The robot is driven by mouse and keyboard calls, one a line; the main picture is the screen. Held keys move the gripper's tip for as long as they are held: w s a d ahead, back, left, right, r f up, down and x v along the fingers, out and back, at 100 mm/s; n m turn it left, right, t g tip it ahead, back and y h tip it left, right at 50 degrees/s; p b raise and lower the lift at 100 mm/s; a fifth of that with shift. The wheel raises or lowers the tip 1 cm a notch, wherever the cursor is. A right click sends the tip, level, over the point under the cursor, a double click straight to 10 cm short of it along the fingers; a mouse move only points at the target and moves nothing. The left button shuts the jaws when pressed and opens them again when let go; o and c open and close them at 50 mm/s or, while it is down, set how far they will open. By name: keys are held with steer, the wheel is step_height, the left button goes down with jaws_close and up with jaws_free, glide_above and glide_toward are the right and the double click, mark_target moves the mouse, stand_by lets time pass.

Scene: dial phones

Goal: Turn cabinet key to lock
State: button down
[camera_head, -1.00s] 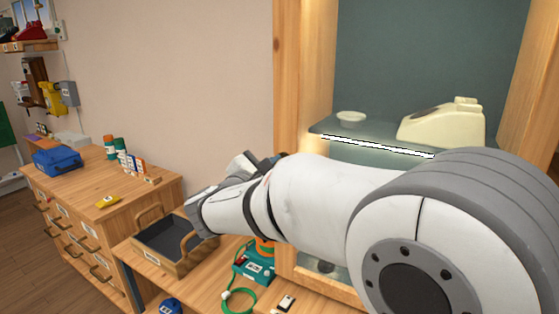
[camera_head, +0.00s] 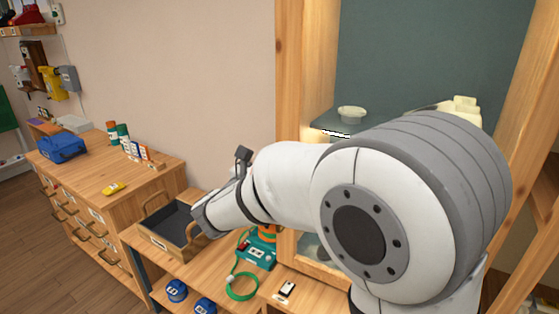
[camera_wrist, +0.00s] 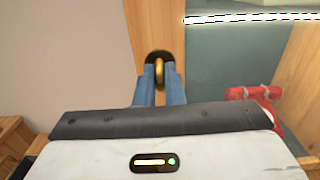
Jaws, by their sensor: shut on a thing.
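In the wrist view the cabinet key (camera_wrist: 159,73) is a gold-coloured piece in front of a dark plate (camera_wrist: 155,56) on the wooden cabinet post (camera_wrist: 164,23). The two blue fingers of my gripper (camera_wrist: 159,80) are shut on the key, one on each side. In the head view the cabinet (camera_head: 291,90) stands at the centre right. My white and grey arm covers its lower part.
A cream phone (camera_head: 462,106) and a small bowl (camera_head: 351,114) stand on the cabinet's shelf. A red phone (camera_wrist: 255,95) shows right of my gripper. A wooden tray (camera_head: 172,243), a teal device (camera_head: 258,247) with a green cord and blue items (camera_head: 177,290) lie on the bench below.

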steer(key=shift+d+f, duration=0.1)
steer(key=shift+f, duration=0.15)
steer(key=c, duration=1.8)
jaws_free()
steer(key=shift+o, duration=1.4)
steer(key=shift+r, duration=0.15)
steer(key=b+v, duration=0.1)
steer(key=v, duration=0.7)
steer(key=shift+w, duration=0.1)
